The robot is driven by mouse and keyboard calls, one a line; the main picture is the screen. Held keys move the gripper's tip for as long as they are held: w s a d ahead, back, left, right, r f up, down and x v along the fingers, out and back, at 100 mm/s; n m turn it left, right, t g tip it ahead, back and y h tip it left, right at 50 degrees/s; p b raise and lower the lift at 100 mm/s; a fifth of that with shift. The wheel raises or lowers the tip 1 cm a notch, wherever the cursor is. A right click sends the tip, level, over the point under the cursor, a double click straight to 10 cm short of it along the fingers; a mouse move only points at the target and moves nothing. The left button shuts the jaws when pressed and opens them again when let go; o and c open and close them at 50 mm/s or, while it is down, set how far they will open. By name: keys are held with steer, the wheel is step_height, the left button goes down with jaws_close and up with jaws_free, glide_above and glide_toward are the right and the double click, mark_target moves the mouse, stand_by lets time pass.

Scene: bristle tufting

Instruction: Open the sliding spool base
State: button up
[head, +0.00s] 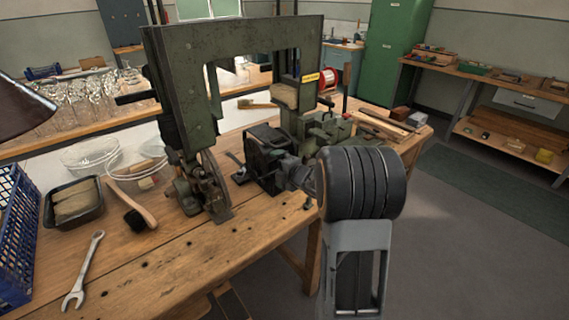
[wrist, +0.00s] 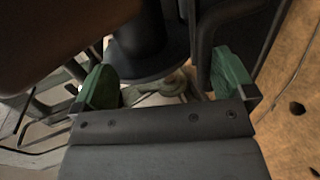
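My gripper (wrist: 163,88) shows in the wrist view with its two green-padded fingers wide apart. Between and beyond them is a dark round flanged part (wrist: 150,58) with a grey-green metal piece (wrist: 168,86) below it. Neither looks clamped. I cannot tell whether either is the sliding spool base. In the head view the green tufting machine (head: 175,90) stands on the wooden bench, and my arm reaches its lower middle. My fingertips are hidden there behind my arm and dark parts. A red-and-white spool (head: 327,78) shows behind the machine's right side.
A wrench (head: 83,270), a wooden-handled brush (head: 130,205), a dark tray (head: 72,204) and a blue crate (head: 17,230) lie on the left of the wooden bench (head: 190,265). Glass bowls (head: 88,153) stand behind. The bench's front middle is bare; open floor lies at right.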

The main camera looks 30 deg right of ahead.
steer(key=s+a+r+t, duration=0.1)
steer(key=s+a+r, duration=0.1)
steer(key=s+r, duration=0.2)
step_height(320, 180, up, 4)
steer(key=shift+s+f+y, duration=0.15)
steer(key=shift+y, duration=0.15)
steer(key=shift+n, duration=0.3)
steer(key=s, duration=0.1)
steer(key=s+a+r, duration=0.1)
steer(key=s, duration=0.1)
steer(key=shift+s+a+r, duration=0.15)
steer(key=shift+a+r, duration=0.15)
steer(key=shift+a, duration=0.05)
steer(key=c, duration=0.8)
steer(key=shift+s+d+f, duration=0.15)
steer(key=shift+s+d, duration=0.05)
steer(key=shift+s, duration=0.55)
